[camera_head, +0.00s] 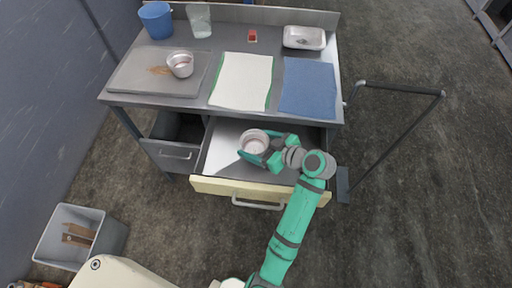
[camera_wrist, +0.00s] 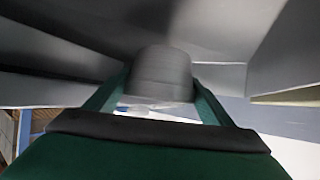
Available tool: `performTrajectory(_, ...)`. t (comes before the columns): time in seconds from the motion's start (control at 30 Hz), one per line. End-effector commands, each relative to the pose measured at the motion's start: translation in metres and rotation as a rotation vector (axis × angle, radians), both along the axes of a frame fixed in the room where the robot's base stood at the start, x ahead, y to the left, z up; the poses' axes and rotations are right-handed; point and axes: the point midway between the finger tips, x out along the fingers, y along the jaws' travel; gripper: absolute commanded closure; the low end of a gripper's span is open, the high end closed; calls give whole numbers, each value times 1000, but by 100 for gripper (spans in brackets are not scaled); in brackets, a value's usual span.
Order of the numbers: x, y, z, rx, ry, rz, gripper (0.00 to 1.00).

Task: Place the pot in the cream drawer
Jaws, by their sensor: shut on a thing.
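The pot (camera_head: 255,142) is a small round grey vessel with a pale pinkish inside. In the head view it is over the floor of the open cream drawer (camera_head: 225,187). My gripper (camera_head: 258,158) is shut on the pot, with its green fingers along the pot's sides. In the wrist view the pot (camera_wrist: 162,75) shows as a grey cylinder between the two fingers (camera_wrist: 160,95). I cannot tell whether its base touches the drawer floor. A second similar pot (camera_head: 180,64) stands on a grey board on the table.
The table holds a blue bucket (camera_head: 156,20), a clear container (camera_head: 199,22), a metal tray (camera_head: 304,38), a white cloth (camera_head: 242,80) and a blue cloth (camera_head: 308,86). A grey drawer (camera_head: 170,153) is open at left. The cream drawer's left part is clear.

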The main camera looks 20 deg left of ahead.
Motion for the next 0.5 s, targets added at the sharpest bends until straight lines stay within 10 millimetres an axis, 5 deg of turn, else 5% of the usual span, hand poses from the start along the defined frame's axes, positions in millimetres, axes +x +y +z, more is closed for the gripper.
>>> performTrajectory(0.3,4,-2,-34,1,3,-1,48)
performTrajectory(0.5,4,-2,-35,0,0,0,48)
